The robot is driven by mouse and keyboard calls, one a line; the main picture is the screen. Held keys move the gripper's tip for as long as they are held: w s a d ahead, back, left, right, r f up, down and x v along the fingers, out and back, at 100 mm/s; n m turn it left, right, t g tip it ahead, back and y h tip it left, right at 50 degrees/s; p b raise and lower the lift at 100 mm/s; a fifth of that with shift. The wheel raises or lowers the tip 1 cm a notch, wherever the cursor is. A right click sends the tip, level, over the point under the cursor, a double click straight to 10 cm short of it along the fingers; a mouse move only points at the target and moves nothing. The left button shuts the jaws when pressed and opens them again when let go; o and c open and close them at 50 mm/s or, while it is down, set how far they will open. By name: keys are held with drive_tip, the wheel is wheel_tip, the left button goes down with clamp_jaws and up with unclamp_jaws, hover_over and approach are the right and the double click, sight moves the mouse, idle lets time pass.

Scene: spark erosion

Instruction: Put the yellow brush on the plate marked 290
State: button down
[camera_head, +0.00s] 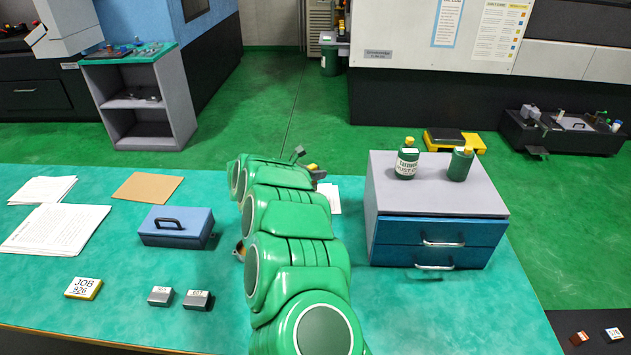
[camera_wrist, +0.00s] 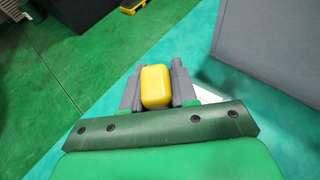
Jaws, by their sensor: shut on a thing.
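My gripper (camera_wrist: 155,80) is shut on a yellow block-like thing (camera_wrist: 156,88), which I take to be the yellow brush; no bristles show. In the head view the gripper (camera_head: 313,172) is beyond my arm, near the table's far edge, and only a bit of yellow shows there. I cannot find a plate that reads 290. Two small grey blocks with labels, one (camera_head: 160,296) and another (camera_head: 198,300), sit at the front left, their numbers too small to read surely. A yellow-edged block (camera_head: 83,288) reads JOB 926.
A blue box (camera_head: 177,227) with a handle and papers (camera_head: 55,229) lie left. A drawer cabinet (camera_head: 440,185) with green bottles (camera_head: 407,158) stands right. My arm hides the table's middle. Small labelled pieces (camera_head: 613,334) lie on a dark surface at lower right.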

drive_tip(key=shift+w+f, duration=0.15)
drive_tip(key=shift+f, duration=0.85)
drive_tip(key=shift+w+f, duration=0.15)
drive_tip(key=shift+f, duration=0.8)
drive_tip(key=c, duration=0.9)
unclamp_jaws()
drive_tip(key=shift+f, duration=0.15)
